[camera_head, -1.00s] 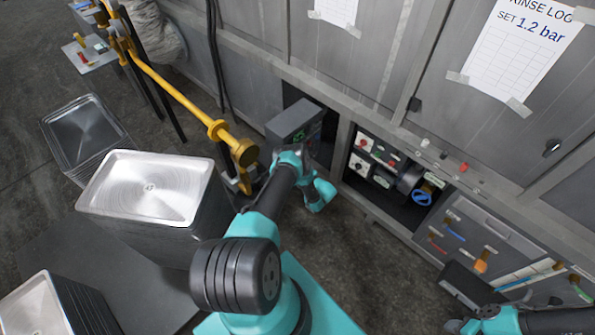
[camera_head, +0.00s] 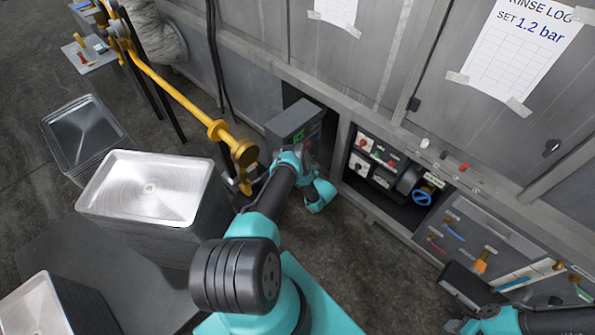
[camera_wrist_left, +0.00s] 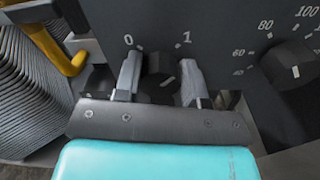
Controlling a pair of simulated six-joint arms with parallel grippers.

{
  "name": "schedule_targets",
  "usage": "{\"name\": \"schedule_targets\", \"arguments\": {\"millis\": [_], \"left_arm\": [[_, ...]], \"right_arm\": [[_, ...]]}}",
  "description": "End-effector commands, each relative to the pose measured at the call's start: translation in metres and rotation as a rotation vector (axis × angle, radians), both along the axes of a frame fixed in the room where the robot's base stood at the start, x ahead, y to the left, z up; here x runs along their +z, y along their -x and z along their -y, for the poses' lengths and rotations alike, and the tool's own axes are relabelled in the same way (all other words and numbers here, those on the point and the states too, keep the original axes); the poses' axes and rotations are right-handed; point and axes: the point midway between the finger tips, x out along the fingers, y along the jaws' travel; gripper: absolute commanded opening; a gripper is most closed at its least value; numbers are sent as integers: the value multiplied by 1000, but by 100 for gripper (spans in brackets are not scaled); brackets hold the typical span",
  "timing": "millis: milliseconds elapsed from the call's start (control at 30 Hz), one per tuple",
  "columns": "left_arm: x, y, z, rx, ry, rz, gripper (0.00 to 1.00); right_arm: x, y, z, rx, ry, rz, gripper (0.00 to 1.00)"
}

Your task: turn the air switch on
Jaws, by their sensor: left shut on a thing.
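The air switch (camera_wrist_left: 158,88) is a dark round knob on a grey panel, with "0" at its upper left and "1" at its upper right. A small light mark shows on the knob's right side. My left gripper (camera_wrist_left: 161,74) has one finger on each side of the knob and is shut on it. In the head view the grey control box (camera_head: 293,122) stands in a recess, and my left wrist hides the knob and the fingers. My right arm is at the lower right corner; its gripper (camera_head: 462,326) shows only partly, so its jaws cannot be told.
A second knob (camera_wrist_left: 290,66) with a numbered dial sits right of the switch. A yellow pipe (camera_head: 178,94) runs close left of the box. A tall stack of pans (camera_head: 150,187) stands left of my left arm. A panel with a blue handwheel (camera_head: 422,196) is to the right.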

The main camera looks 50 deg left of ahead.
Motion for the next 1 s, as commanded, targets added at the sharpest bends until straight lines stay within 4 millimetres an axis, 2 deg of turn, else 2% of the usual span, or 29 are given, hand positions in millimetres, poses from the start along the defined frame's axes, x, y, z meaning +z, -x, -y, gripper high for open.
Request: {"name": "schedule_targets", "arguments": {"millis": [267,300,533,833,1000], "left_arm": [[0,0,1,-1,1,-1,14],[0,0,1,-1,1,-1,41],[0,0,0,-1,0,0,63],[0,0,2,-1,0,1,63],[-1,-1,14,-3,2,1,63]], "right_arm": [[0,0,0,0,0,0,43],[0,0,0,0,0,0,43],[0,0,0,0,0,0,43],[0,0,0,0,0,0,43],[0,0,0,0,0,0,43]]}}
